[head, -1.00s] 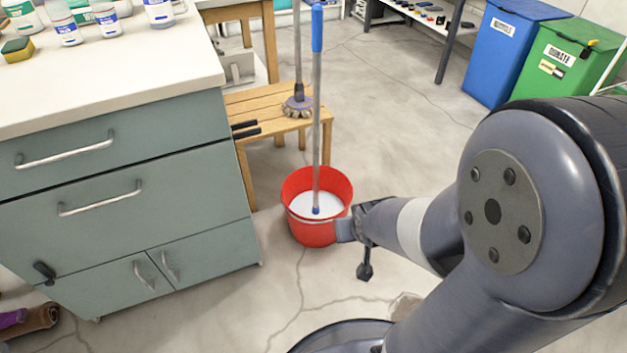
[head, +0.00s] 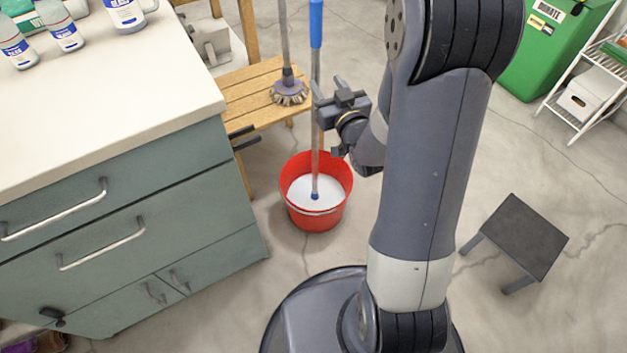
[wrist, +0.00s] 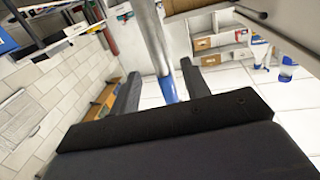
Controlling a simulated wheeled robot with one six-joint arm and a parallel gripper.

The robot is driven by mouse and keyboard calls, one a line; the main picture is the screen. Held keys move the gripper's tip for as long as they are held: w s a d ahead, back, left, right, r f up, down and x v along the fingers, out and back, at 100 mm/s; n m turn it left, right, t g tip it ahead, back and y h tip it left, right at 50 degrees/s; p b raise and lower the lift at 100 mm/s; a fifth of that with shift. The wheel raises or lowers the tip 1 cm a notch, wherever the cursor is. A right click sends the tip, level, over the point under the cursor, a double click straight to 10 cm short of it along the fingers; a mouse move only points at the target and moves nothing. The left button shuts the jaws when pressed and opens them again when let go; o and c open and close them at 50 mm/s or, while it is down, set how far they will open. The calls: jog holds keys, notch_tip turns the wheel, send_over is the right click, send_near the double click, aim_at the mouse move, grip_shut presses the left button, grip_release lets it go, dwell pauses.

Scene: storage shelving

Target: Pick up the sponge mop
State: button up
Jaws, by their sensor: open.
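The mop has a silver pole (head: 316,75) with a blue upper grip (head: 316,22). It stands nearly upright in a red bucket (head: 316,219) with white contents. A blue collar shows at its foot; I cannot make out the mop head. My gripper (head: 328,98) is open at the pole, above the bucket. In the wrist view, the silver pole (wrist: 152,40) and its blue part (wrist: 168,90) show between my two dark fingers (wrist: 160,85). The fingers are apart, and I cannot tell whether either touches the pole.
A brush with bristles (head: 289,92) stands on a wooden bench (head: 250,98) behind. A grey-green cabinet (head: 130,215) with bottles on top is close on the left. A dark stool (head: 515,235) and white rack (head: 590,90) are at right. The floor between is clear.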

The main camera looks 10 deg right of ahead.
aim_at(317, 64)
jog(key=w, duration=0.4)
jog(key=shift+w+a, duration=0.15)
jog(key=shift+a, duration=0.2)
jog(key=shift+w+b, duration=0.3)
jog(key=shift+w, duration=2.4)
jog(key=shift+c, duration=0.5)
jog(key=shift+r, duration=0.1)
grip_shut()
